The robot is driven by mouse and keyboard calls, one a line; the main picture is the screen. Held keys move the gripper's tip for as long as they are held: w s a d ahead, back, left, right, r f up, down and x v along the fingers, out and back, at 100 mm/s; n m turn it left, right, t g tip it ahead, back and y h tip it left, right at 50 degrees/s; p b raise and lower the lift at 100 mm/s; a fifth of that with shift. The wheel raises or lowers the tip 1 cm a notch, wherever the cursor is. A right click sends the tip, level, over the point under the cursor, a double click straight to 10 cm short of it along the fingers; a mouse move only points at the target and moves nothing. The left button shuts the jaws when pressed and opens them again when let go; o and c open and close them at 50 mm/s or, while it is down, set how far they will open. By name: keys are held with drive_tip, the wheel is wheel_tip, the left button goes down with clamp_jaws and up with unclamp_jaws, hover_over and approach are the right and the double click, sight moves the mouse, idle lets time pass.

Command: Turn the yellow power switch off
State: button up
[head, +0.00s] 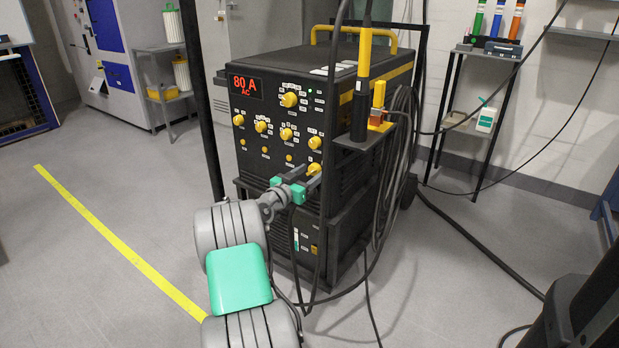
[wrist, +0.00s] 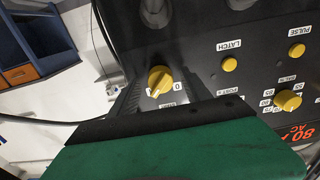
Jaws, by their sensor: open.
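The yellow power switch (head: 314,169) is a round knob at the lower right of the black machine's front panel. It also shows in the wrist view (wrist: 160,79), with a raised ridge slanting down and slightly left and a label reading 0 to its right. A label below it is partly hidden by my gripper's green and black body. My gripper (head: 304,178) is open, its dark fingers reaching to the panel at the switch. In the wrist view the fingers appear on either side of the knob; I cannot tell whether they touch it.
The machine's display (head: 246,86) reads 80 A AC in red, and a small green light is lit. Other yellow knobs (head: 290,99) sit above the switch. A torch in a holder (head: 360,105) and hanging cables (head: 395,140) are at the right. The left floor is open.

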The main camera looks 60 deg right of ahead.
drive_tip(key=shift+c, duration=0.5)
clamp_jaws()
